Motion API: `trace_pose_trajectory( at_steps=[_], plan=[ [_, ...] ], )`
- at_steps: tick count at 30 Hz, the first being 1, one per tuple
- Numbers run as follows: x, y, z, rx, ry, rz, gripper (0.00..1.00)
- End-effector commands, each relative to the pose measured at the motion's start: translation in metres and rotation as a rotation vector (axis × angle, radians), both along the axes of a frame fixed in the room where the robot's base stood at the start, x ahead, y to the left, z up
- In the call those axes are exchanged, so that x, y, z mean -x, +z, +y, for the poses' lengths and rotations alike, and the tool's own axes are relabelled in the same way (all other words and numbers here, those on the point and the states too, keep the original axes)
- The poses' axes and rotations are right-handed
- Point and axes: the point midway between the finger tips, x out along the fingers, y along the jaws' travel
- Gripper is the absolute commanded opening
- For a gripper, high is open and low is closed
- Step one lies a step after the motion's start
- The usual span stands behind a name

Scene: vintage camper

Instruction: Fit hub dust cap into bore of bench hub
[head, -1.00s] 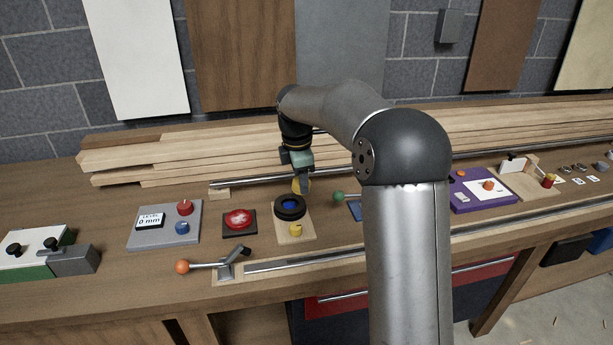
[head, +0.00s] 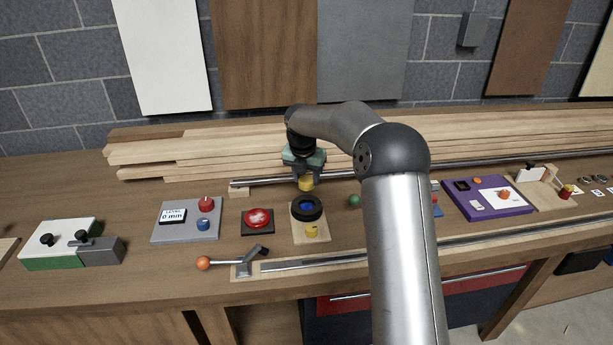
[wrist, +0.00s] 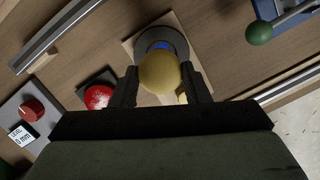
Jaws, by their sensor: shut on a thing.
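The bench hub (head: 319,208) is a dark ring with a blue centre in its bore, set on a pale wooden board. In the wrist view the hub (wrist: 176,37) shows as a dark grey ring, partly hidden behind the held piece. My gripper (head: 306,184) is shut on a yellow dust cap (head: 306,185), held above and just behind the hub in the head view. In the wrist view the cap (wrist: 159,73) is round and sits between both fingers. The cap looks clear of the hub; the exact gap cannot be told.
A second yellow piece (head: 311,231) stands on the wooden board (head: 298,234) in front of the hub. A red button (head: 257,218) is to the left, a green knob (head: 354,201) to the right. An orange-tipped lever (head: 204,263) lies in front. Stacked planks (head: 220,150) are behind.

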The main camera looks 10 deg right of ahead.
Motion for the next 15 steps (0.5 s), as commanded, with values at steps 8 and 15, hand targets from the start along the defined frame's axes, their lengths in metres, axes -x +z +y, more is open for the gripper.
trace_pose_trajectory(
  at_steps=[8,15],
  plan=[
    [0.000,-0.011,0.000,0.001,0.000,0.003,0.15],
    [0.000,-0.034,0.000,0.001,0.000,0.003,0.15]
  ],
)
